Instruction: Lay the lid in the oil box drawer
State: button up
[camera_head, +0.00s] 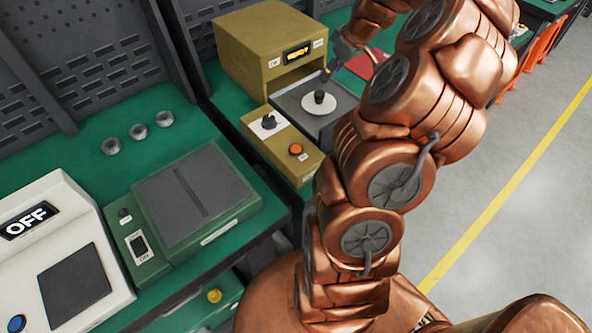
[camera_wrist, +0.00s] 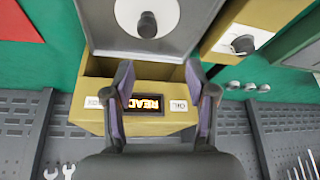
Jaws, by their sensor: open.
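The olive-yellow oil box (camera_head: 262,38) has a lit display reading READY, and its display also shows upside down in the wrist view (camera_wrist: 142,102). Its grey drawer (camera_head: 343,128) is pulled out at the front. The lid, a white disc with a dark knob (camera_head: 319,102), lies flat on the drawer; it also shows at the top of the wrist view (camera_wrist: 165,14). My gripper (camera_wrist: 159,68) is open and empty, with both fingers apart from the lid.
An olive control box (camera_head: 280,152) with a black knob and orange button stands beside the drawer. A green device (camera_head: 190,205), a white OFF panel (camera_head: 62,250) and several small metal rings (camera_head: 138,131) are on the left bench. A red object (camera_head: 366,64) lies right of the oil box.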

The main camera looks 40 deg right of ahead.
jog(key=s+a+r+g, duration=0.2)
jog(key=a, duration=1.1)
jog(key=s+a+r+g, duration=0.1)
jog(key=s+a+r, duration=0.2)
jog(key=a, duration=1.1)
jog(key=s+a+f+m+g, duration=0.1)
jog(key=s+a, duration=0.2)
jog(key=s, duration=0.4)
jog(key=s+a+f+g+h, duration=0.1)
jog(key=s+a, duration=0.2)
jog(key=s, duration=0.4)
jog(key=s+a+f+m+g, duration=0.1)
jog(key=s+a, duration=0.2)
jog(key=s, duration=0.4)
jog(key=shift+a+m, duration=0.3)
